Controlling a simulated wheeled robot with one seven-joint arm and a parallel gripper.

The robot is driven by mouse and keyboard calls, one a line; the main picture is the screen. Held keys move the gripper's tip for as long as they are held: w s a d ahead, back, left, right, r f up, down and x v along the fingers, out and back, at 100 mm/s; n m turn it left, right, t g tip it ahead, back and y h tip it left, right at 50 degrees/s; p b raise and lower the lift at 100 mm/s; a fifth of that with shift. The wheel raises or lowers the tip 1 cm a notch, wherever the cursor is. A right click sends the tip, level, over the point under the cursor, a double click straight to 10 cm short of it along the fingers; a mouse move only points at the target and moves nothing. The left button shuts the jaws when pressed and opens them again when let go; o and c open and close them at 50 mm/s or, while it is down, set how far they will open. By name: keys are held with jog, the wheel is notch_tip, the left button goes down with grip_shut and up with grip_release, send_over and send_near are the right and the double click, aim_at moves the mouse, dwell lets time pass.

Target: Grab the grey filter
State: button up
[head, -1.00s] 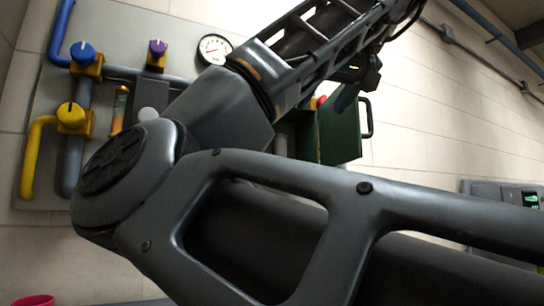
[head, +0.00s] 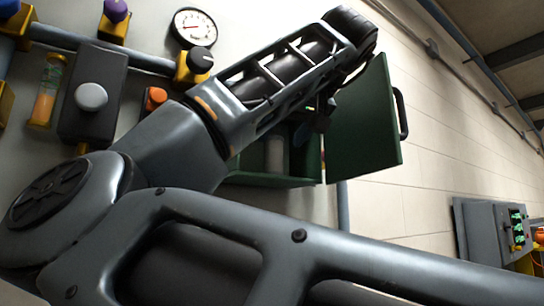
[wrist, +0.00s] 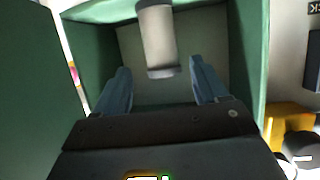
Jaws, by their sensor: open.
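The grey filter (wrist: 158,38) is a pale grey cylinder with a darker band at its lower end. It is inside an open green cabinet (wrist: 85,55), and its top is cut off in the wrist view. It also shows in the head view (head: 276,155), partly behind my arm. My gripper (wrist: 158,67) is open, with its two blue fingers pointing into the cabinet. The filter's lower end appears between the fingertips, and I see no contact. In the head view my gripper (head: 318,116) is small and dark at the cabinet opening.
The cabinet's green door (head: 362,125) stands open to the right. Left of the cabinet are an orange knob (head: 154,97), a grey knob (head: 91,97), a pressure gauge (head: 194,27) and pipes. A grey panel (head: 490,230) is at the far right.

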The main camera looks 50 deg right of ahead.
aim_at(277, 137)
jog(key=x, duration=0.1)
jog(key=p+x, duration=0.1)
jog(key=x, duration=0.1)
jog(key=shift+w+a+r, duration=0.1)
jog(key=shift+w, duration=0.35)
jog(key=shift+w+d+f, duration=0.2)
jog(key=shift+w+f, duration=0.1)
jog(key=shift+w, duration=0.1)
jog(key=shift+c, duration=0.4)
jog(key=c, duration=1)
jog(key=shift+r+p, duration=0.15)
jog(key=shift+p, duration=0.25)
